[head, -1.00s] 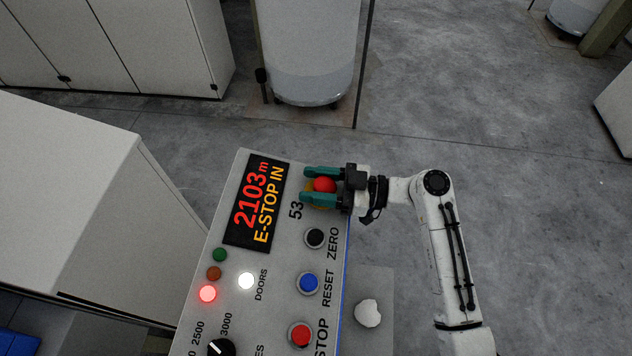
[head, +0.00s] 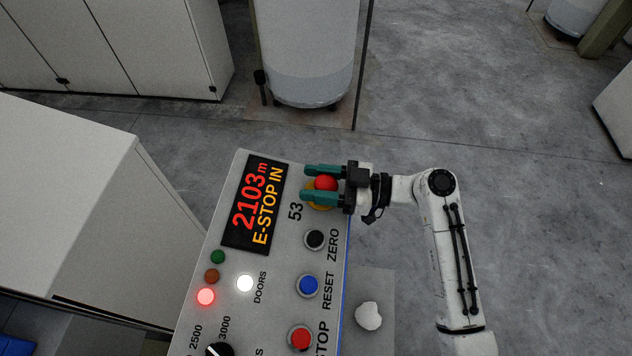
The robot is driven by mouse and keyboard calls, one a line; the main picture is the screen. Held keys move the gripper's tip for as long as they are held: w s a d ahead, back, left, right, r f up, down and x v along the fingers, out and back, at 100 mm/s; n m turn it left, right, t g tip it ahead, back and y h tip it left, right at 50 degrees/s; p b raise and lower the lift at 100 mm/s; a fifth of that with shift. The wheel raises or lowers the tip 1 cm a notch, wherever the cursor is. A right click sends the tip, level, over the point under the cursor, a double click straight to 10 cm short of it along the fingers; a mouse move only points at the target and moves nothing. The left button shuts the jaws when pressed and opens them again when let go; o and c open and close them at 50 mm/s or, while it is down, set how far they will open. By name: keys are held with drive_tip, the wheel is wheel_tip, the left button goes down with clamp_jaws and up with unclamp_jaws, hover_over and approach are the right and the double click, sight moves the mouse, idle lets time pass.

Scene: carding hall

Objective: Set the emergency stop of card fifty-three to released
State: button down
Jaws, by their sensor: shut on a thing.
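The emergency stop of card fifty-three is a red mushroom button (head: 325,184) on a yellow ring, at the top right of the grey control panel (head: 276,296), beside the number 53. My gripper (head: 322,185) is shut on the red button, with one green finger on its upper side and one on its lower side. The panel display (head: 254,205) reads 2103 m and E-STOP IN. A red lamp (head: 206,297) on the panel is lit.
Below the emergency stop are a black ZERO button (head: 315,239), a blue RESET button (head: 308,285) and a red STOP button (head: 300,337). A white lamp (head: 245,284) is lit by DOORS. A pale lump (head: 368,315) lies right of the panel. A white cabinet (head: 70,200) stands left.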

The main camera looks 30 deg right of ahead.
drive_tip(key=c, duration=0.7)
unclamp_jaws()
drive_tip(key=shift+r, duration=0.4)
drive_tip(key=shift+o, duration=1)
drive_tip(key=shift+f, duration=0.1)
drive_tip(key=shift+d, duration=0.1)
drive_tip(key=b+v, duration=0.2)
drive_tip(key=v, duration=0.8)
drive_tip(key=shift+s+d+b, duration=0.25)
drive_tip(key=shift+d+b, duration=0.05)
